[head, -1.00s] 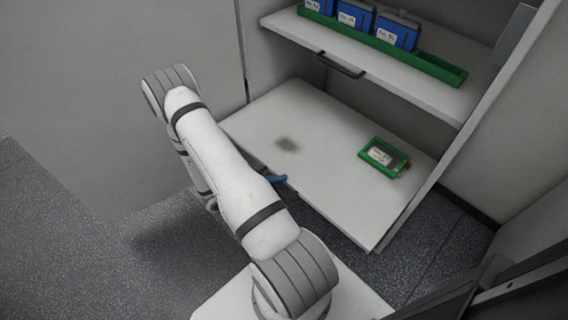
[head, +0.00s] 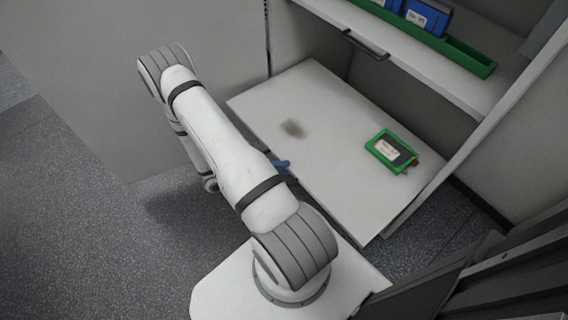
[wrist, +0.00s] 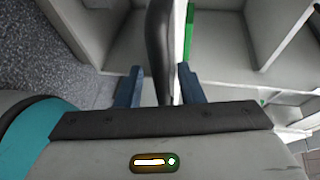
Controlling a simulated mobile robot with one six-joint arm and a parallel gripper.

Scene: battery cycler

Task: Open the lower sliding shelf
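The lower sliding shelf (head: 335,120) is a pale flat board that sticks out from the cabinet below the upper shelf. Its dark handle (wrist: 160,45) runs up between the two blue fingers of my gripper (wrist: 160,88) in the wrist view. The fingers stand apart on either side of the handle, with a visible gap beside it. In the head view my gripper (head: 281,165) is at the shelf's front edge, mostly hidden by my arm. The handle is hidden there.
The upper shelf (head: 440,75) has a dark handle (head: 365,45) and a green rack of blue batteries (head: 428,16). Grey floor (head: 90,210) is clear at the left.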

